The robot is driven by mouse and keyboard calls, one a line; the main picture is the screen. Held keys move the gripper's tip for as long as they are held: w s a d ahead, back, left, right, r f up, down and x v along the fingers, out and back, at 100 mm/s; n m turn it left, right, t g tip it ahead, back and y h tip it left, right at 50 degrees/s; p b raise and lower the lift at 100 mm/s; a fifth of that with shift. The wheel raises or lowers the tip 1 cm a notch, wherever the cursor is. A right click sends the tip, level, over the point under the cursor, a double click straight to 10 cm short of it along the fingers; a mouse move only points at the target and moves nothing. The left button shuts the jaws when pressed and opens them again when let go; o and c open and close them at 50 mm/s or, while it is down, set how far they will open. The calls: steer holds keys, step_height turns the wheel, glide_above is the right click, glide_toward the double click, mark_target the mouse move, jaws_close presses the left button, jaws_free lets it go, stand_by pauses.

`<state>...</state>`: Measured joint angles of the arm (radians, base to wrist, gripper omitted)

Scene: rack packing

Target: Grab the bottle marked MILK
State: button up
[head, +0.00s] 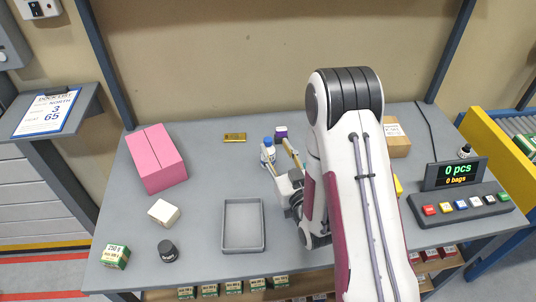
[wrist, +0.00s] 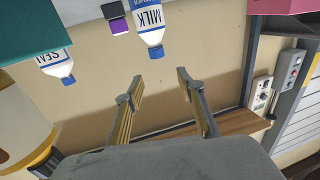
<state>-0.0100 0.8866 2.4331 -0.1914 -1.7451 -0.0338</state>
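The bottle marked MILK (wrist: 149,18) is white with a blue cap and blue lettering, at the top middle of the wrist view, partly cut off by the frame edge. In the head view a white bottle with a blue cap (head: 267,154) stands on the table, just beyond my gripper (head: 279,159). In the wrist view my gripper (wrist: 160,80) has its two fingers spread with nothing between them. The bottle lies beyond the fingertips, apart from them.
A purple-and-black item (wrist: 118,19) stands beside the MILK bottle. Another blue-capped bottle, lettered SEAL (wrist: 57,64), is at left in the wrist view. A grey tray (head: 226,243), a pink box (head: 156,158) and a white block (head: 163,213) stand on the table.

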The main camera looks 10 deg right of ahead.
mark_target(270, 144)
steer(key=shift+f, duration=1.6)
steer(key=shift+w+a, duration=0.1)
steer(key=shift+w, duration=0.5)
steer(key=shift+w, duration=0.15)
steer(key=shift+w+a+r, duration=0.1)
steer(key=shift+w+a, duration=0.1)
steer(key=shift+w, duration=0.8)
steer(key=shift+w+a+f, duration=0.1)
steer(key=shift+w+a, duration=0.15)
steer(key=shift+w, duration=0.7)
steer(key=shift+w+a+r, duration=0.1)
steer(key=shift+w+a, duration=0.1)
steer(key=shift+w, duration=0.8)
jaws_close()
